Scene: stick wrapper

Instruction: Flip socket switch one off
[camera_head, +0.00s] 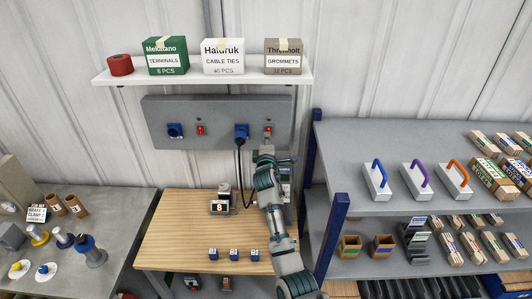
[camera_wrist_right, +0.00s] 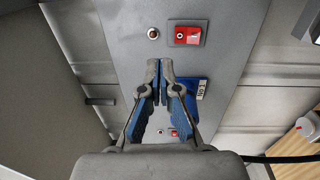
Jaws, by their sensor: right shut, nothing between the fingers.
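A grey wall panel (camera_head: 205,110) carries two blue sockets, left (camera_head: 174,130) and right (camera_head: 241,131), each with a red switch beside it, left (camera_head: 200,130) and right (camera_head: 268,130). A black cable is plugged into the right socket. My right gripper (camera_head: 268,150) is just below the right switch. In the right wrist view its fingertips (camera_wrist_right: 160,65) are together and empty, in front of the panel. A red switch (camera_wrist_right: 187,36) shows beyond the tips, apart from them; a blue socket (camera_wrist_right: 194,90) is partly hidden behind a finger. My left gripper is out of view.
A white shelf (camera_head: 190,79) with boxes hangs above the panel. Below is a wooden bench (camera_head: 175,235) with a small device (camera_head: 219,203) and blue blocks (camera_head: 233,254). A blue rack post (camera_head: 334,230) stands close to my right arm. The black cable hangs near the gripper.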

